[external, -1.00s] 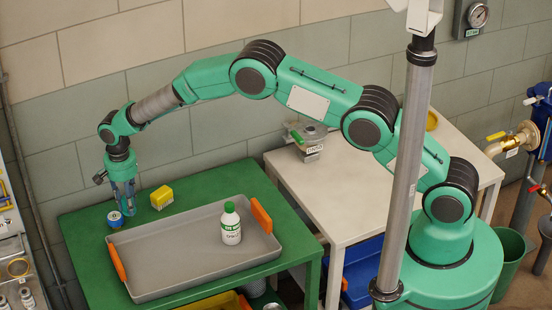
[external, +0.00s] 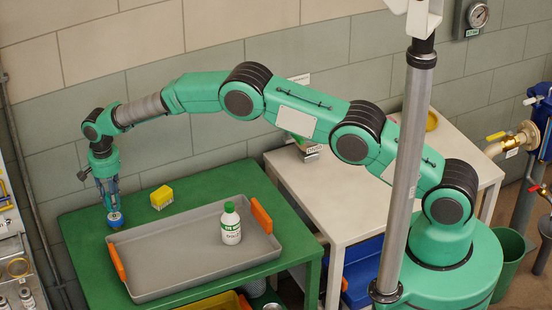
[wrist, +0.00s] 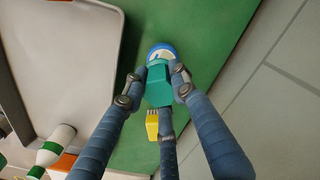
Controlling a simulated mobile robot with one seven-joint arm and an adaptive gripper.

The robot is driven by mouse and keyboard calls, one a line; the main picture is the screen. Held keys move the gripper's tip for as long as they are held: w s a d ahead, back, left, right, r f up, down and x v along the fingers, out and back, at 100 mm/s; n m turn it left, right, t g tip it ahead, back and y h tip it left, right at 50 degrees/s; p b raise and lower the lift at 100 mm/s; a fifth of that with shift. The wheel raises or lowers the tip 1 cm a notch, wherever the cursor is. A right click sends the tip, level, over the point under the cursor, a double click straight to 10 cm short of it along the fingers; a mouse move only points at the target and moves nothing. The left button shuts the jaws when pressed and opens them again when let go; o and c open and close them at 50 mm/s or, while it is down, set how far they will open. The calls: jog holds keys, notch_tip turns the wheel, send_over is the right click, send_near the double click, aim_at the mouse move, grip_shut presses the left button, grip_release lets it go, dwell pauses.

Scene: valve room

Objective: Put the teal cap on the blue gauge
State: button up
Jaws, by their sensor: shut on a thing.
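The blue gauge (external: 116,222) is small and round with a pale face. In the wrist view my gripper (wrist: 158,82) is shut on the teal cap (wrist: 159,88), held between the fingertips. The cap overlaps part of the gauge (wrist: 160,50), whose blue rim and pale face show beyond it. Whether the cap touches the gauge I cannot tell.
The grey tray (external: 180,262) with orange handles holds a white bottle (external: 231,226) with a green lid. The wall is close behind the table.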

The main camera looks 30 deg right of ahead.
aim_at(114, 216)
jog(key=shift+w, duration=0.1)
jog(key=shift+w+a+f, duration=0.1)
jog(key=shift+a, duration=0.1)
jog(key=shift+f+b, duration=0.3)
jog(key=shift+f, duration=1.35)
jog(key=shift+f, duration=0.2)
jog(key=o, duration=0.9)
jog(key=shift+r, duration=0.1)
notch_tip(114, 216, up, 12)
jog(key=shift+r+p, duration=0.1)
jog(key=shift+p, duration=0.5)
